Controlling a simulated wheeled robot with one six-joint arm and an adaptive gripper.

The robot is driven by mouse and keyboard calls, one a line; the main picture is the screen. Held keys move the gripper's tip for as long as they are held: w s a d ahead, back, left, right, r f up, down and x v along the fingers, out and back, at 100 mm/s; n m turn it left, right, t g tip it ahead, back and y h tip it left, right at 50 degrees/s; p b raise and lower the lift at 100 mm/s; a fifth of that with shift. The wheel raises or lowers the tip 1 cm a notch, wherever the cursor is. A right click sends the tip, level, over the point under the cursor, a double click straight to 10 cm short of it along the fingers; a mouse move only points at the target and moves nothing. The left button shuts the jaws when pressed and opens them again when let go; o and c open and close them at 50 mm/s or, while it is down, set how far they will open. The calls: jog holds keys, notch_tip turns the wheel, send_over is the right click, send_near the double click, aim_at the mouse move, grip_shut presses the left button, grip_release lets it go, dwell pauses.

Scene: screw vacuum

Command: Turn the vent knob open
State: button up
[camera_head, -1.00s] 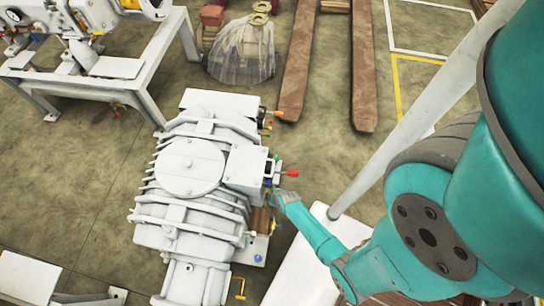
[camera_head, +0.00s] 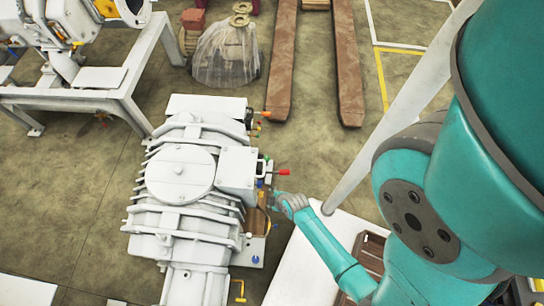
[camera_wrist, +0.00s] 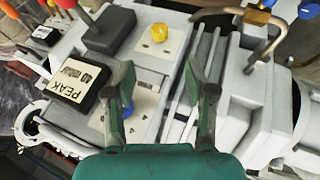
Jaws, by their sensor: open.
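My gripper (camera_head: 279,199) is open and empty at the right side of a white ribbed pump machine (camera_head: 180,173). In the wrist view, its two fingers (camera_wrist: 160,72) point at the machine's panel. A blue knob (camera_wrist: 127,108) shows beside the left finger, which partly covers it. A yellow knob (camera_wrist: 159,32) stands on a white plate beyond the fingertips. No knob has a readable vent label, so I cannot tell which is the vent knob. No contact with a knob is clear.
A black box marked PEAK (camera_wrist: 78,80) and a dark block (camera_wrist: 109,33) sit left of the fingers. A bent copper-coloured pipe (camera_wrist: 238,12) is at upper right. A red handle (camera_head: 284,172) sticks out near my gripper. A white surface (camera_head: 290,270) lies below my arm.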

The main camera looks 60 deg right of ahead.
aim_at(261, 194)
dwell(0.3)
jog(key=shift+x, duration=5.95)
grip_shut()
